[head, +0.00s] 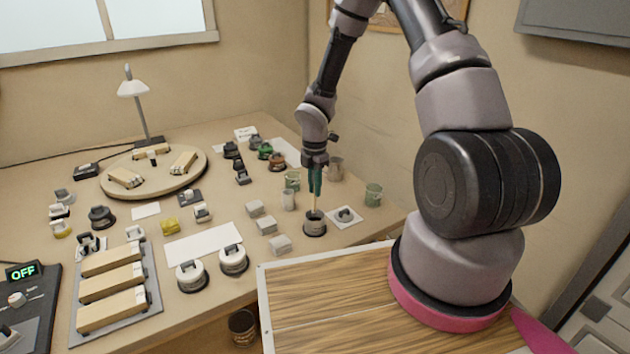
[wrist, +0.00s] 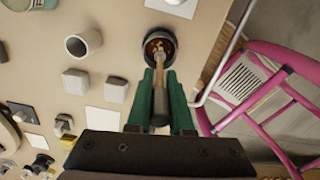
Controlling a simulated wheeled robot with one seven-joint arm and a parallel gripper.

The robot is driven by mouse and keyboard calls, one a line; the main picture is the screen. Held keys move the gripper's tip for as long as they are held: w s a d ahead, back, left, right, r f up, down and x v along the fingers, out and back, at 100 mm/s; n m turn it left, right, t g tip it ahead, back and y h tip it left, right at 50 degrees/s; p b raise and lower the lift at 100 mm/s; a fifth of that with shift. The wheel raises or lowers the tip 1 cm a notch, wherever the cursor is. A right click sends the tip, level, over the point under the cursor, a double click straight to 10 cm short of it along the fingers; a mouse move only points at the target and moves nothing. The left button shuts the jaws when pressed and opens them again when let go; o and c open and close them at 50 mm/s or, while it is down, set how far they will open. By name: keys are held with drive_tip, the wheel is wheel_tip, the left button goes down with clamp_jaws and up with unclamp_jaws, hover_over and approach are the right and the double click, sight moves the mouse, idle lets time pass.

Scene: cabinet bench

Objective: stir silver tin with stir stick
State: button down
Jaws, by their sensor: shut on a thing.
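My gripper (head: 315,191) points down over the right part of the bench, its green fingers shut on a thin light wooden stir stick (head: 314,207). In the wrist view, the stick (wrist: 160,97) runs between my two green fingers (wrist: 160,78). A small round tin (head: 315,230), silver-grey with a dark base, stands upright directly below my gripper. The stick's lower end is inside the tin's open mouth. The wrist view shows the tin (wrist: 144,44) holding brown contents, with the stick's end over them. Whether the stick touches the bottom is hidden.
A grey cup (head: 288,201) stands close behind-left of the tin. Pale blocks (head: 267,226) lie to the left. The bench's front edge is close, with a pink-framed chair (wrist: 262,85) beyond.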

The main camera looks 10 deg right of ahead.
sight(314, 211)
drive_tip(key=shift+f, duration=2.9)
drive_tip(key=shift+w, duration=0.15)
